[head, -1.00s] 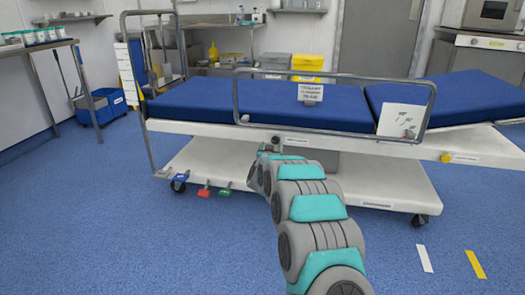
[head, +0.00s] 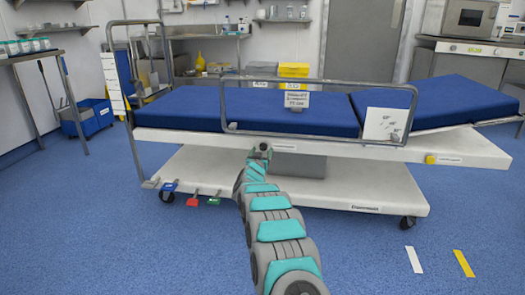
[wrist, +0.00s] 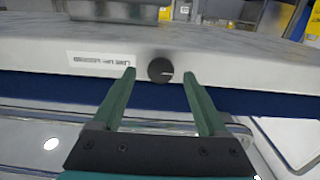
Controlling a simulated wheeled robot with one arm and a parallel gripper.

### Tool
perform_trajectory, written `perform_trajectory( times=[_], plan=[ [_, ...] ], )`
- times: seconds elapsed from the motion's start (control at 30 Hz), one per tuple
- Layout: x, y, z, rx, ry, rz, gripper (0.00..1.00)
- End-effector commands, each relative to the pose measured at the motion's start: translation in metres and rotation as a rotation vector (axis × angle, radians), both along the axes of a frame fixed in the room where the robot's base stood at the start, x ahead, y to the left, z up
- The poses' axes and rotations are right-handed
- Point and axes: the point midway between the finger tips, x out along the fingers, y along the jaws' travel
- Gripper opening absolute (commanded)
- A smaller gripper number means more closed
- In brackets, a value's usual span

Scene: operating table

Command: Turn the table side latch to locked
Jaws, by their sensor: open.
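A dark round knob with a pale pointer line, apparently the side latch (wrist: 161,70), is on the white side rail of the operating table (head: 350,152). In the wrist view the pointer line points right, and an upside-down label (wrist: 103,59) sits to the knob's left. My gripper (wrist: 159,75) is open and empty, with one green finger on each side of the knob; whether they touch it cannot be told. In the head view my arm's end covers much of the latch area, and the fingers cannot be made out.
A yellow knob (head: 430,159) is farther right on the same rail. A metal side rail (head: 318,82) stands above the blue mattress (head: 440,100). Coloured pedals, one red (head: 193,202), jut from the white base shelf (head: 330,192). The blue floor in front is mostly clear.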

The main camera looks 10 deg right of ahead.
Motion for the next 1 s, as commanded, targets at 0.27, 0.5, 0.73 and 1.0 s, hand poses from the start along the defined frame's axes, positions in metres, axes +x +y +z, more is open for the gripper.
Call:
perform_trajectory(
  times=[0.27,0.5,0.73,1.0],
  plan=[
    [0.016,-0.005,-0.001,0.0,0.003,0.0,0.76],
    [0.021,-0.006,0.001,0.001,0.0,0.001,0.76],
    [0.022,-0.006,0.001,0.001,0.0,0.002,0.76],
    [0.021,-0.006,0.0,0.001,0.001,0.002,0.49]
  ],
)
